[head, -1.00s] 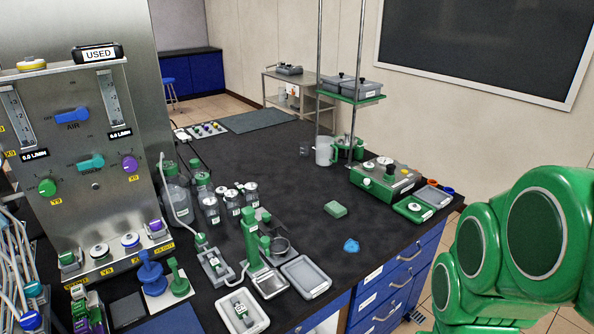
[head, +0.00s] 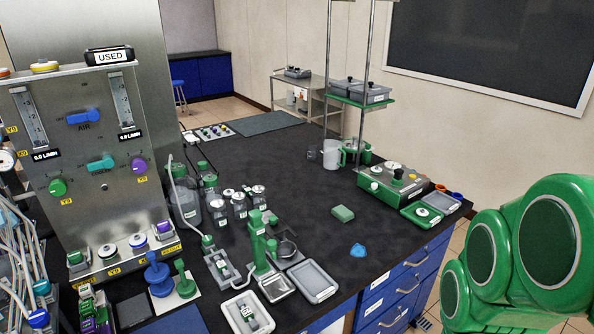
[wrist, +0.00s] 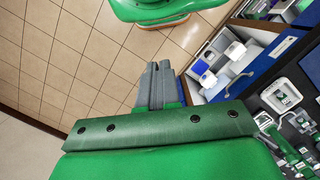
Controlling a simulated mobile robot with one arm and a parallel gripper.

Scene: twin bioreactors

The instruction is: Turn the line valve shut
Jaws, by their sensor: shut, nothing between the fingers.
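A steel panel (head: 120,210) stands at the left in the head view. It bears a blue lever handle (head: 84,117) marked AIR and a teal lever handle (head: 100,163) below it, both lying roughly sideways. A green knob (head: 57,187) and a purple knob (head: 139,166) are lower on the panel. I cannot read which of these is the line valve. My gripper (wrist: 158,72) shows only in the wrist view, its grey fingers together and empty, above the tiled floor beside the bench and far from the panel.
The black bench top (head: 290,170) carries several capped bottles (head: 239,205), a grey tray (head: 313,281), a green block (head: 343,213) and a green device (head: 388,185). An open drawer (wrist: 222,75) with white containers shows in the wrist view. The bench's right middle is mostly clear.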

